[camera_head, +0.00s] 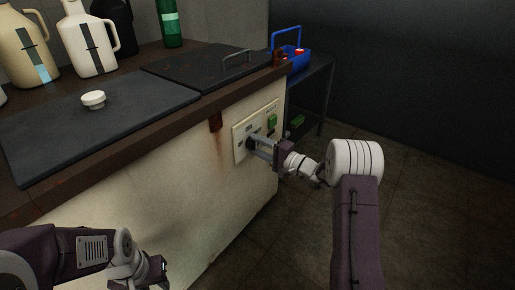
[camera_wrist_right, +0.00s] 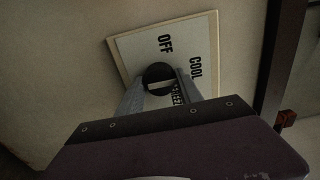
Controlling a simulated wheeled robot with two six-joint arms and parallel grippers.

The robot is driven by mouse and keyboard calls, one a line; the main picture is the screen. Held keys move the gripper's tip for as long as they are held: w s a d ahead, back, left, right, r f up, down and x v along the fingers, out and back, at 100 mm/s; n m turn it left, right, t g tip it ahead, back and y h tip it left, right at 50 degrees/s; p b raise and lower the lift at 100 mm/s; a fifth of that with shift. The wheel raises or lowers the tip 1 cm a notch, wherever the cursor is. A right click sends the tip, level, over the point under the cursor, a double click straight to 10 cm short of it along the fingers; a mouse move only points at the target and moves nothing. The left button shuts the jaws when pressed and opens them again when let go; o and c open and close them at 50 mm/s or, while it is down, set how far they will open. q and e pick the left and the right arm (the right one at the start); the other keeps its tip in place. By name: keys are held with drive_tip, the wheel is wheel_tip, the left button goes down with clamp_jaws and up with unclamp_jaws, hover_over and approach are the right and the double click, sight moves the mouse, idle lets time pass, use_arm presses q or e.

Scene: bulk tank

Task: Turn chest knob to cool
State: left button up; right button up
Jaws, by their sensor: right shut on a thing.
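The pale chest (camera_head: 190,190) has a cream control panel (camera_head: 239,153) on its side. In the right wrist view the panel (camera_wrist_right: 130,48) shows the words OFF and COOL, and a partly covered third word, around a round dark knob (camera_wrist_right: 158,72). The knob has a light bar across it; I cannot tell which word it points at. My right gripper (camera_head: 256,145) is shut on the knob, its grey fingers on either side of it in the wrist view (camera_wrist_right: 160,88). My left gripper (camera_head: 160,267) is low at the left, away from the panel; its jaws are unclear.
A green switch (camera_head: 272,121) sits right of the knob. Dark lids (camera_head: 90,125) cover the chest top, with a white cap (camera_head: 93,99) and jugs (camera_head: 88,42) behind. A blue carrier (camera_head: 293,58) stands on a dark side table. The floor (camera_head: 430,190) at right is clear.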

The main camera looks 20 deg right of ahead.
idle(0.3)
drive_tip(key=o, duration=1.4)
drive_tip(key=shift+c, duration=0.2)
drive_tip(key=shift+s+d, duration=0.15)
drive_tip(key=shift+d, duration=0.05)
drive_tip(key=p+v, duration=0.4)
drive_tip(key=v, duration=0.4)
drive_tip(key=shift+s+d+p, duration=0.15)
drive_tip(key=shift+s+p, duration=0.15)
